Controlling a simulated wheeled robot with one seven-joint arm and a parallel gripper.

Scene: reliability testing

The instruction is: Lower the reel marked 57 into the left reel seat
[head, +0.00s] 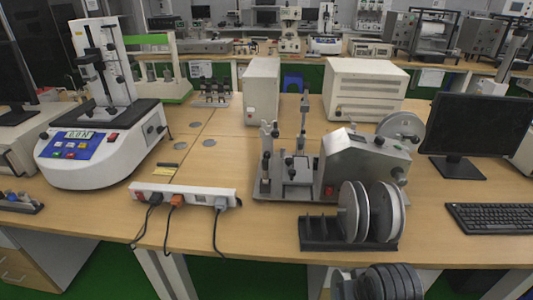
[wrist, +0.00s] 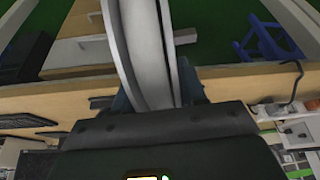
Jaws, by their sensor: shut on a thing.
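My gripper (wrist: 150,108) is the dark body across the lower wrist view. It is shut on a grey-white reel (wrist: 138,60), whose curved flanges rise edge-on from it. The fingertips are mostly hidden, and no number can be read. In the head view, pale reels (head: 383,212) stand upright, edge-on, at the right part of a black slotted rack (head: 318,244). The rack's left part shows bare dividers. I cannot tell which of these discs, if any, is the held one. No seat labels can be read.
A grey bench machine (head: 362,163) with a metal disc stands just behind the rack. A power strip (head: 183,194) with cords lies to its left, beyond it a white tester (head: 105,140). A monitor (head: 470,127) and keyboard (head: 492,217) are at right.

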